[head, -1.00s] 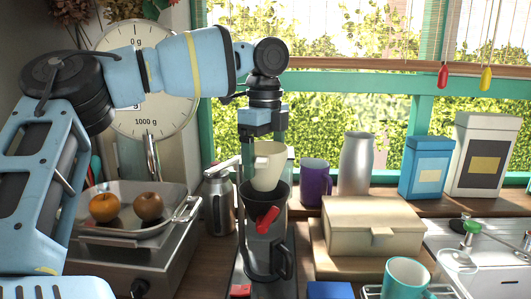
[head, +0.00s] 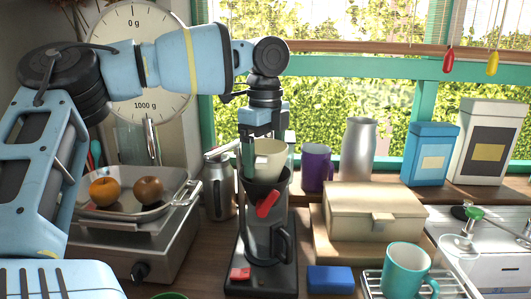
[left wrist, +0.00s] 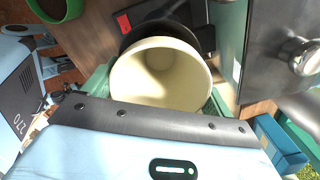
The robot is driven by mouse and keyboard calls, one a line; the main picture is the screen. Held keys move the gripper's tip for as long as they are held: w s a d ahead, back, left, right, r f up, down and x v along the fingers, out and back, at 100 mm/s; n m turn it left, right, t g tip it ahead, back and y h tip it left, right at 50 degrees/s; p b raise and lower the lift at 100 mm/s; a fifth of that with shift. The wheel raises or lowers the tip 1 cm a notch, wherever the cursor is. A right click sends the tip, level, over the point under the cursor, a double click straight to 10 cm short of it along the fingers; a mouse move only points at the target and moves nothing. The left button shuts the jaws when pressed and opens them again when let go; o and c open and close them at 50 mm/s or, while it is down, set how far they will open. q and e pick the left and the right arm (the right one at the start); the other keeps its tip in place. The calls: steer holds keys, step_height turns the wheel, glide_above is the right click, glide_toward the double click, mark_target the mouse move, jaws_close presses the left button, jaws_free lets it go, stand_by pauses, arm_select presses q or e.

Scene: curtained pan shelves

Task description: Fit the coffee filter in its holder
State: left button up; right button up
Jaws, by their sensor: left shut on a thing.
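The coffee filter is a cream cone (head: 269,160), upright, with its open top showing in the left wrist view (left wrist: 160,78). My left gripper (head: 264,158) points down and is shut on it, with a green finger on either side in the left wrist view. The holder is a dark cone (head: 262,188) with a red handle, on the black coffee maker (head: 262,278). The filter's lower part is inside the holder's rim, and its upper part stands above. How deep its tip sits is hidden. My right gripper is not in view.
A purple mug (head: 316,167) and a metal jug (head: 358,150) stand behind right. A steel flask (head: 219,185) is close on the left, beside the scale with fruit. A wooden box (head: 373,212), a blue block (head: 330,279) and a teal mug (head: 406,270) are at right.

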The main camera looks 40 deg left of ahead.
arm_select(q)
steer(key=o, duration=0.8)
step_height(320, 180, up, 8)
steer(key=shift+f, duration=0.15)
stand_by(0.9)
